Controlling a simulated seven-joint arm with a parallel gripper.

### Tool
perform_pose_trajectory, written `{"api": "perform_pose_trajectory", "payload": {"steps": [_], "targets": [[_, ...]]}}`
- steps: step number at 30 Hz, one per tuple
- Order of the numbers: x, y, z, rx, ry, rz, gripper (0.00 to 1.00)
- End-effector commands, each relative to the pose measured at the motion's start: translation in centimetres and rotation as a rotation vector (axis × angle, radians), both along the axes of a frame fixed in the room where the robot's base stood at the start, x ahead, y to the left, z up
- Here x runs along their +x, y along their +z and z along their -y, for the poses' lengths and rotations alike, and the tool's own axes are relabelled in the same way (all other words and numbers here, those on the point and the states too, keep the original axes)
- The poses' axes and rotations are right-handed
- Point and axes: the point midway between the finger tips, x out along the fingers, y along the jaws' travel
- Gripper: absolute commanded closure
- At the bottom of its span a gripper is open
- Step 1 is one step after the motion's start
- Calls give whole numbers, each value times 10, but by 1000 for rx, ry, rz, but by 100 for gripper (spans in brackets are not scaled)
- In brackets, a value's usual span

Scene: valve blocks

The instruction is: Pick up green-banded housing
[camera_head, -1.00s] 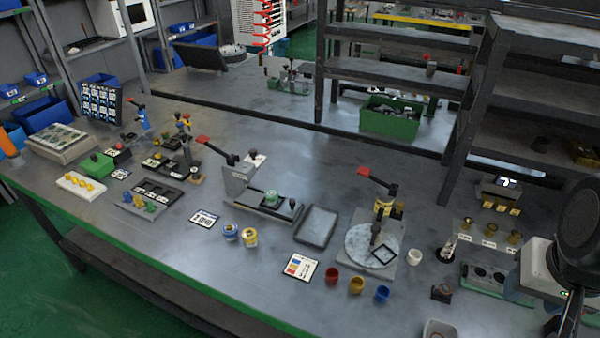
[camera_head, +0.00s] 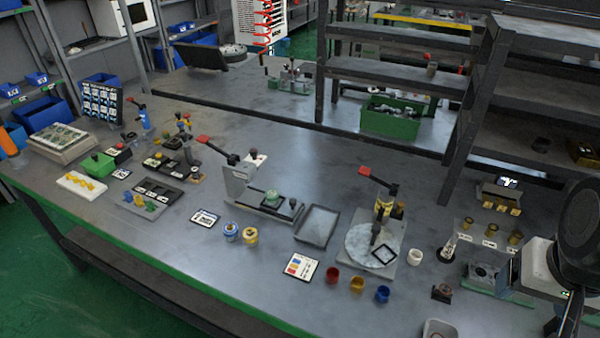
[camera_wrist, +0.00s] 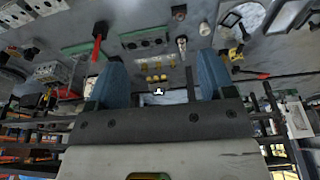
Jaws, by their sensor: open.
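A small housing with a pale green band (camera_head: 272,197) sits upright on the grey lever press (camera_head: 245,188) near the middle of the bench. I take it for the green-banded housing; it is small in the picture. I cannot make it out in the wrist view. My arm shows at the right edge of the head view, far to the right of the housing. My gripper (camera_wrist: 160,78) shows in the wrist view with two blue fingers wide apart and nothing between them. Its fingertips cannot be made out in the head view.
A blue-banded jar (camera_head: 231,232) and a yellow-banded jar (camera_head: 250,235) stand left of the press front. An empty grey tray (camera_head: 317,226) lies right of it. A red-levered press with a round plate (camera_head: 360,243) stands between my arm and the housing. Small cups (camera_head: 357,284) line the front.

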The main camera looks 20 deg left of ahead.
Motion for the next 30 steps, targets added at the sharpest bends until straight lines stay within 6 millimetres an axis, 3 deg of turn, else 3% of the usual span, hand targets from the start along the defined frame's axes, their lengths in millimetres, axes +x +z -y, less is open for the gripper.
{"api": "perform_pose_trajectory", "payload": {"steps": [5, 11, 20, 30], "targets": [[2, 1, -1, 0, 6, -1, 24], [17, 4, -9, -7, 62, -9, 24], [75, 13, -44, -34, 271, -36, 24], [150, 11, -110, -69, 562, -70, 24]]}}
